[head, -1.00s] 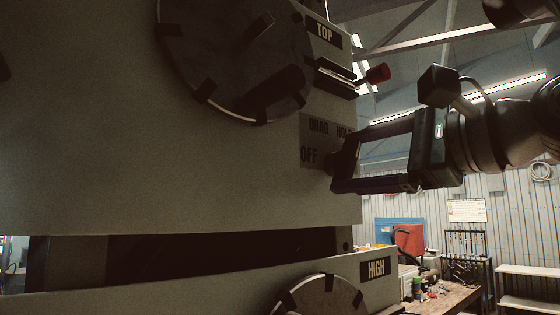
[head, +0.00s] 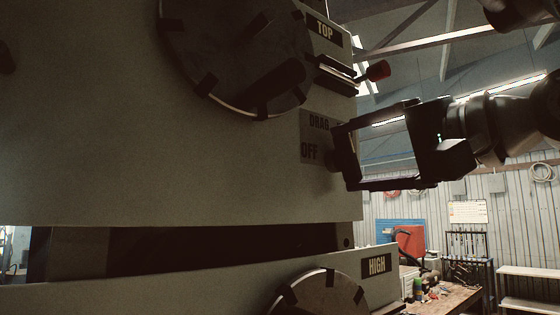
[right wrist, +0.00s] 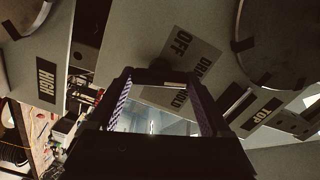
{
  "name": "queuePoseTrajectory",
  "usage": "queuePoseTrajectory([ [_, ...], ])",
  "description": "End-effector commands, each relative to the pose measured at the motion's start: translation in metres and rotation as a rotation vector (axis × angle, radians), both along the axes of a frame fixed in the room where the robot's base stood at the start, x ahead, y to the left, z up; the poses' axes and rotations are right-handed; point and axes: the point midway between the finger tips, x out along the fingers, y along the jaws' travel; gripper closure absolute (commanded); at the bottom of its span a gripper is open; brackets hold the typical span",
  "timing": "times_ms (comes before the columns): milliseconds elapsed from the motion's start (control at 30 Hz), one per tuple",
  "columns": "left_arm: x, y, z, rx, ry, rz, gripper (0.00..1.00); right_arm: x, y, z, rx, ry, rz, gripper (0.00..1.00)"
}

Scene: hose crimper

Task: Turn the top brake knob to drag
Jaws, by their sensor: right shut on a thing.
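The top brake knob (head: 333,161) is a small dark knob on the grey panel, beside a label plate (head: 313,150) reading DRAG and OFF, with a third word mostly covered by my gripper. In the right wrist view the plate reads OFF, DRAG and a partly hidden HOLD. My right gripper (head: 338,158) comes in from the right and is shut on the knob. In the right wrist view the dark knob (right wrist: 160,66) sits between the fingertips (right wrist: 160,75). I cannot tell which word the knob points to. My left gripper is out of view.
A large dark disc (head: 225,50) and the TOP label (head: 324,31) are above the knob. A red-tipped lever (head: 378,70) sticks out just above my gripper. The HIGH label (head: 376,264) and another disc (head: 322,295) are below. A cluttered workbench (head: 445,297) stands behind.

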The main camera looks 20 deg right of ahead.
Motion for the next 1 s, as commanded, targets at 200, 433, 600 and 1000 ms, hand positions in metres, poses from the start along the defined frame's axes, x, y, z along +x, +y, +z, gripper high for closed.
queuePoseTrajectory([
  [200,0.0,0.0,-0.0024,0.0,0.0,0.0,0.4,0.0002,-0.0014,-0.0002,-0.099,-0.034,-0.003,0.73],
  [433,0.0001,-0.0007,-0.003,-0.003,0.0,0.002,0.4,0.0002,-0.0015,0.0003,-0.147,-0.052,-0.004,0.73],
  [600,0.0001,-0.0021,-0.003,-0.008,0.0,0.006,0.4,0.0002,-0.0016,0.0007,-0.156,-0.056,-0.005,0.73],
  [1000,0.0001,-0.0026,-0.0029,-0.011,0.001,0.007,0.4,0.0002,-0.0014,0.0008,-0.155,-0.056,-0.005,0.05],
])
